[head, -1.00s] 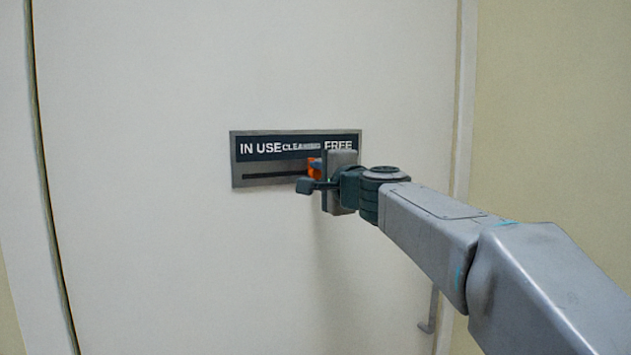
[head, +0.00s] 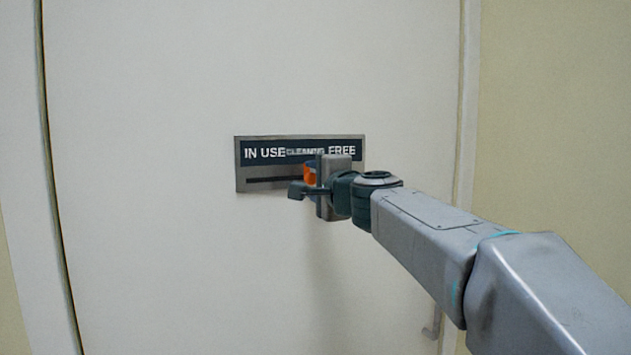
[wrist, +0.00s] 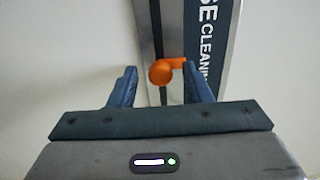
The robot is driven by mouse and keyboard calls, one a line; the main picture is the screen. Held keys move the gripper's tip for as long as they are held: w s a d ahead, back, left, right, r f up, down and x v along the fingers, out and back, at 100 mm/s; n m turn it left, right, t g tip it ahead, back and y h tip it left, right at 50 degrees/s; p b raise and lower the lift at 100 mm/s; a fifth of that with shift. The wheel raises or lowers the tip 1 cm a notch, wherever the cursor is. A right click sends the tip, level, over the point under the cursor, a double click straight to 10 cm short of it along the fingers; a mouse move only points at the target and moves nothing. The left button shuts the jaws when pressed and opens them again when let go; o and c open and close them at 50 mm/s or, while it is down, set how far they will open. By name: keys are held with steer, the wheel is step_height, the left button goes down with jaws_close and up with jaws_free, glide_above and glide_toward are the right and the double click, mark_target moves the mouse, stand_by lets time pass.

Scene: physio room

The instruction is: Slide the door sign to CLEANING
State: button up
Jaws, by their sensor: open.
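The door sign (head: 240,178) is a grey plate on the white door, with a dark strip reading IN USE, CLEANING, FREE. A dark slot runs below the words. The orange slider knob (head: 310,175) shows below the CLEANING word, partly hidden by my gripper (head: 306,178). In the wrist view the knob (wrist: 162,72) sits between the two open blue fingers of my gripper (wrist: 159,84), nearer the right finger. It seems to meet or overlap that finger; I cannot tell if they touch. The sign (wrist: 180,20) stands on end there.
The white door (head: 150,150) is flat and clear around the sign. A door handle (head: 431,325) shows at the lower right, partly behind my arm. A beige wall (head: 560,120) lies to the right of the door frame.

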steer(key=b+v, duration=0.1)
steer(key=v, duration=1.2)
steer(key=shift+s+d+b, duration=0.15)
steer(key=shift+s+b, duration=0.05)
steer(key=shift+b, duration=0.1)
steer(key=s+d+f+n+g+h+p, duration=0.1)
steer(key=s+f+n+g, duration=0.25)
steer(key=f, duration=0.65)
steer(key=s+d+f+n+g+h, duration=0.1)
steer(key=s+f+n+g+h, duration=0.2)
steer(key=f, duration=0.6)
steer(key=s+d+f+n+g+p, duration=0.1)
steer(key=s+d+f+n+g, duration=0.2)
steer(key=f, duration=0.7)
steer(key=s+d+f+n+g+h, duration=0.3)
steer(key=s+d+f+g, duration=0.1)
steer(key=s+f, duration=0.5)
steer(key=shift+s+d+h, duration=0.3)
steer(key=shift+s+d, duration=0.15)
steer(key=shift+s, duration=0.3)
steer(key=shift+c, duration=1)
steer(key=shift+a, duration=0.1)
